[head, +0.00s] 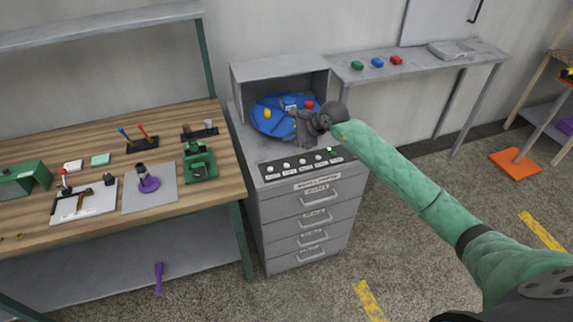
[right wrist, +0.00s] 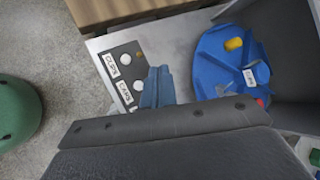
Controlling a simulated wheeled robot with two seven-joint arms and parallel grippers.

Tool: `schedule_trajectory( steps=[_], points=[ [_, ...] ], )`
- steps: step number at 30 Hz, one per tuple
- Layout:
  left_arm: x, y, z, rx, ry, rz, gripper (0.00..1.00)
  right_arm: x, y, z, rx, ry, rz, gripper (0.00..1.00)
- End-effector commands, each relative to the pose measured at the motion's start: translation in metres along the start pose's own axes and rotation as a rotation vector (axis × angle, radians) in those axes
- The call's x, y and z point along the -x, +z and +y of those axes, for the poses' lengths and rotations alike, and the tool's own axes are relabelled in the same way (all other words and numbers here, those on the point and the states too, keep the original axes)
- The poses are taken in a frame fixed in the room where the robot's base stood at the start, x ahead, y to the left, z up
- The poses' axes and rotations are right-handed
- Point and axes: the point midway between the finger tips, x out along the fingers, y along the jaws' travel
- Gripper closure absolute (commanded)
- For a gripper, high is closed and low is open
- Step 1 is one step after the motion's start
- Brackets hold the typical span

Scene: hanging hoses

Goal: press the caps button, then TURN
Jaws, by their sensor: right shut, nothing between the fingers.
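The button panel (head: 301,165) is a dark strip along the front of the grey cabinet's top, with several round white buttons above small labels. In the right wrist view, one label seems to read CAPS (right wrist: 126,97), with a white button (right wrist: 138,84) near it. My right gripper (head: 301,143) is shut and empty, over the back edge of the panel. In the right wrist view its fingertips (right wrist: 158,84) are close beside that button; I cannot tell whether they touch it. The blue turntable (head: 267,122) behind carries a yellow piece (head: 267,113) and a red piece (head: 309,104). My left gripper is not in view.
A grey hood (head: 280,74) encloses the turntable at the back. A small green light (head: 329,149) shows at the panel's right. A wooden workbench (head: 225,165) with tools stands left. A shelf (head: 430,62) with green, blue and red blocks is behind right.

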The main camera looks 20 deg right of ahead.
Motion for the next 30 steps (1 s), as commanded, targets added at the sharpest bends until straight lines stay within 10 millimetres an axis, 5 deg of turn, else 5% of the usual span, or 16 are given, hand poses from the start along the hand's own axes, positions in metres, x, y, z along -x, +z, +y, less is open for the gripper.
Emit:
schedule_trajectory(
  steps=[17,30],
  points=[
    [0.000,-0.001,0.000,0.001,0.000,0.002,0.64,-0.002,-0.002,0.003,0.048,0.007,0.001,1.00],
    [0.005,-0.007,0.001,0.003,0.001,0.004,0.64,-0.034,-0.026,0.025,0.045,0.007,0.001,1.00]
  ],
)
